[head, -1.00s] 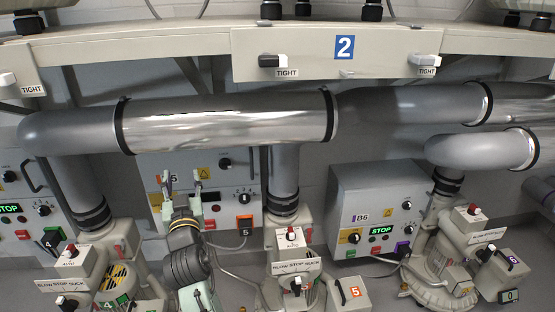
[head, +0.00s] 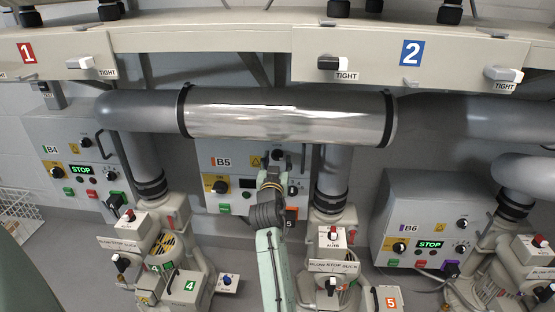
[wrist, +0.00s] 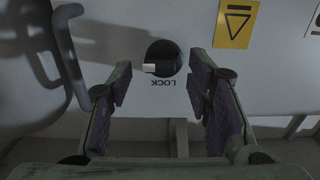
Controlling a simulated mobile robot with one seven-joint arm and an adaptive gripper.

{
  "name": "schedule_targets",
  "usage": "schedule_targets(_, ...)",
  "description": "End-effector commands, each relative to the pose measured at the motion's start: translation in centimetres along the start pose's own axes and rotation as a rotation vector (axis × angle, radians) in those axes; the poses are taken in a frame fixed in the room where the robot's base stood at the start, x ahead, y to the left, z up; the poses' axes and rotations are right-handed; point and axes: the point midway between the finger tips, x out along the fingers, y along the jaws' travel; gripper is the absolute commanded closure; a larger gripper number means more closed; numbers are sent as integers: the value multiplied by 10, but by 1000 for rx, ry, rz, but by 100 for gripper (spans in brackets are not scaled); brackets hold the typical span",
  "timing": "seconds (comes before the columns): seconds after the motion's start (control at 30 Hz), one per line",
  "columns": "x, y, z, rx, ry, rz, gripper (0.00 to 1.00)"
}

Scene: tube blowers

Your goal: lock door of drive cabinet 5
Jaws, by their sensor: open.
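Drive cabinet B5 (head: 236,160) is the grey box on the back wall, below the large silver pipe. Its door looks closed. The black lock knob (head: 278,154) is at the upper right of the door. In the wrist view the lock knob (wrist: 163,57) is round with a white mark pointing left, above an upside-down LOCK label (wrist: 166,83). My gripper (wrist: 163,92) is open and empty, its fingers on either side of the label, pointing at the knob. I see no contact. In the head view my gripper (head: 272,172) is partly hidden by my arm.
A yellow warning label (wrist: 236,22) is beside the knob. A dark door handle (wrist: 45,85) is at the left of the wrist view. Blower 5 (head: 332,235) stands close right of my arm, blower 4 (head: 165,260) to its left. The silver pipe (head: 285,112) crosses above.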

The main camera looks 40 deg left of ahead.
Motion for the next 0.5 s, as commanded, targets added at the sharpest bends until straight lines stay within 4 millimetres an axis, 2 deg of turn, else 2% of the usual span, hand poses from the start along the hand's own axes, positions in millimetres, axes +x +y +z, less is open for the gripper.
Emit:
schedule_targets(0.37,6,0,0,0,0,0,54)
schedule_targets(0.5,6,0,0,0,0,0,64)
